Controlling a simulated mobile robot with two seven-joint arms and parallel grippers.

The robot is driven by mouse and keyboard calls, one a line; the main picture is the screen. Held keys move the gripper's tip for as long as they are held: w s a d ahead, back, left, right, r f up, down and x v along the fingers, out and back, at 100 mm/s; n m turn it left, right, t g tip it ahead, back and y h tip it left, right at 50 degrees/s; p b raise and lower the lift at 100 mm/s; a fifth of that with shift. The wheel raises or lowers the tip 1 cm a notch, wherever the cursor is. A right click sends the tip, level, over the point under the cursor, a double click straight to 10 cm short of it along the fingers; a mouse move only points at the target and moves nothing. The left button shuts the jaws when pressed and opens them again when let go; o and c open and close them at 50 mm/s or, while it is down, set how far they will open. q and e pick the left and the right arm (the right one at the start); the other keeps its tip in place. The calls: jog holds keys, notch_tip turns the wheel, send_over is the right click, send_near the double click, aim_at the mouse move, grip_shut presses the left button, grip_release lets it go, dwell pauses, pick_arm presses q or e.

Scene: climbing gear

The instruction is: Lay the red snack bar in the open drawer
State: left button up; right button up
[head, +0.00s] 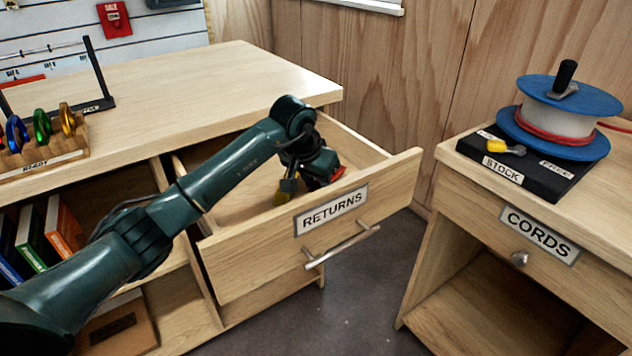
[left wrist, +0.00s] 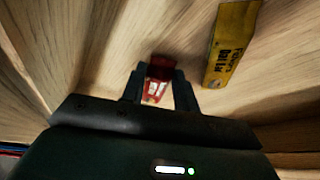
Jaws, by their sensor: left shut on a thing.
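My left gripper (head: 328,177) reaches down into the open drawer labelled RETURNS (head: 265,254). It is shut on the red snack bar (left wrist: 158,80), which sits between the two fingers in the left wrist view. In the head view only a small red piece of the bar (head: 339,174) shows beside the gripper, just behind the drawer front. Whether the bar touches the drawer floor, I cannot tell. A yellow bar with dark print (left wrist: 232,45) lies in the drawer to the right of the red one in the left wrist view. My right gripper is in neither view.
The drawer front has a metal handle (head: 342,246). A wooden counter (head: 215,75) is above the drawer. At right a cabinet labelled CORDS (head: 540,234) bears a blue-flanged spool (head: 560,110) on a black base. Dark floor lies between the two.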

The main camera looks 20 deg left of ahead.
pick_arm(q)
jog(key=shift+f, duration=0.15)
jog(key=shift+f, duration=0.15)
jog(key=o, duration=1)
jog(key=shift+c, duration=0.2)
jog(key=shift+r, duration=0.5)
jog(key=p+v, duration=0.1)
jog(key=v, duration=1)
jog(key=shift+s, duration=0.25)
